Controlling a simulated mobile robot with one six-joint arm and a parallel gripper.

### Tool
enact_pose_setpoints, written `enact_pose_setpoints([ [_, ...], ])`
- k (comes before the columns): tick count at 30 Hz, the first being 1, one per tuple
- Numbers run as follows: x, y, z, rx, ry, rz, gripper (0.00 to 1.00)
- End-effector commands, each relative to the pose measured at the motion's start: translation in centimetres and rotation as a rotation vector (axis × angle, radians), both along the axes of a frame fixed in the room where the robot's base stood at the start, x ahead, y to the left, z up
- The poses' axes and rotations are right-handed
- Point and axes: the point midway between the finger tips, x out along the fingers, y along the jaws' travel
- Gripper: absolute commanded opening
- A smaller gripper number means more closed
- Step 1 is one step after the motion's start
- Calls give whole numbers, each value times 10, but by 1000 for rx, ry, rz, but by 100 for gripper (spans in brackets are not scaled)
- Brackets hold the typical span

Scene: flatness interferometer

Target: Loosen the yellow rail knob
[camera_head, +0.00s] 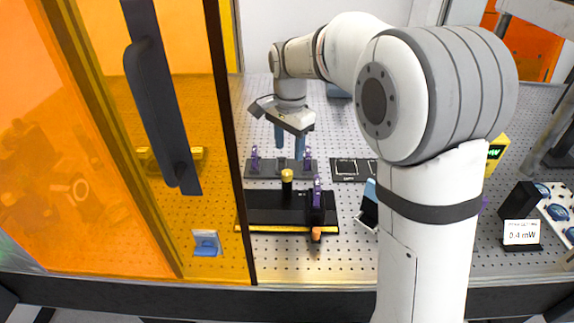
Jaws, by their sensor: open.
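A yellow cap (287,174) tops a short black post that stands on a black plate (262,208) with a yellow front edge. A small orange knob (316,232) sticks out at the front of this plate, below a purple-topped holder (317,192). I cannot tell for sure which of these is the rail knob. My gripper (290,142) points down beyond the yellow cap, above a dark strip with purple holders (255,158). Its two blue fingers are apart, with nothing seen between them. Their tips seem clear of both knobs.
An orange see-through door (100,130) with a dark handle (160,105) stands open-side left of the plate. A dark framed tray (353,170) lies right of the strip. A meter display (521,232) and a lens rack (562,212) stand at right. My arm hides the middle right.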

Motion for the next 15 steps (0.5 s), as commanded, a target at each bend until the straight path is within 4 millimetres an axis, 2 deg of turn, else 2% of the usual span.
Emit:
enact_pose_setpoints([
  [7,5,6,-19,-3,10,-23,48],
  [15,5,6,-62,-3,10,-22,48],
])
